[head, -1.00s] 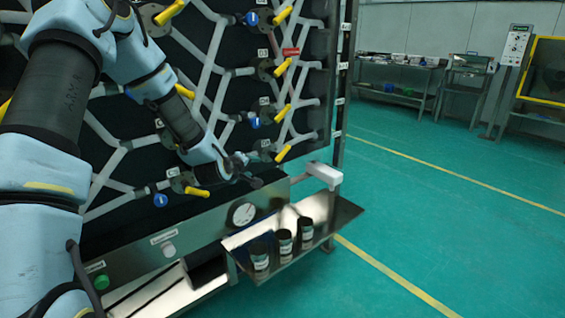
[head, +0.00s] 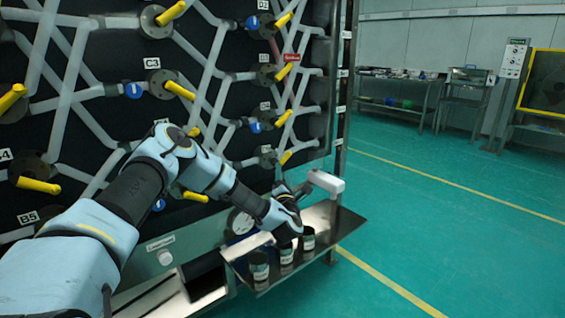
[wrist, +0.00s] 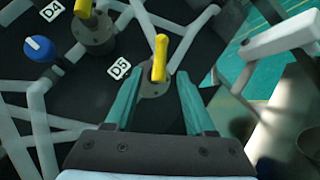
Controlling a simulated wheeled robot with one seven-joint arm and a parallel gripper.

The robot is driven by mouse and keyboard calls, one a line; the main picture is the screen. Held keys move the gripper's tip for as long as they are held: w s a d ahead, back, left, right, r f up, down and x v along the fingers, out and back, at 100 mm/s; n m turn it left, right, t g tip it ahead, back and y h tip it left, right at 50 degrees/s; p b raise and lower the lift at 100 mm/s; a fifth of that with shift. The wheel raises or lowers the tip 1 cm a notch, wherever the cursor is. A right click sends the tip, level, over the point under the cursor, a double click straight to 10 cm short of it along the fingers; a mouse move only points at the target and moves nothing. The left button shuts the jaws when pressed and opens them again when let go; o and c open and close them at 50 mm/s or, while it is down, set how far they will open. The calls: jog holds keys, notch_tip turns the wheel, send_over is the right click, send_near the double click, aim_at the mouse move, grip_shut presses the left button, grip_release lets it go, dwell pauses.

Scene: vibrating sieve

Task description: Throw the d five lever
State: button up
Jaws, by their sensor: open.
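The D5 lever is a yellow handle (wrist: 160,58) on a round grey valve hub, beside the D5 label (wrist: 119,69) in the wrist view. In the head view, the lowest lever of the right column (head: 286,157) appears to be the same one. It slants up and to the right there. My gripper (wrist: 157,76) is open, with one teal finger on each side of the hub in the picture. The lever shows between and beyond the fingertips, and I see no contact. In the head view my gripper (head: 290,187) is just below that lever.
The D4 lever (wrist: 84,8) and a blue knob (wrist: 39,48) are left of D5 in the wrist view. A white bar end (head: 326,182) juts out right of my gripper. A metal shelf (head: 335,222) with dark jars (head: 260,269) lies below. Pale pipes cross the panel.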

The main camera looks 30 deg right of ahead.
aim_at(283, 163)
jog(key=x, duration=0.7)
jog(key=shift+p, duration=0.35)
grip_shut()
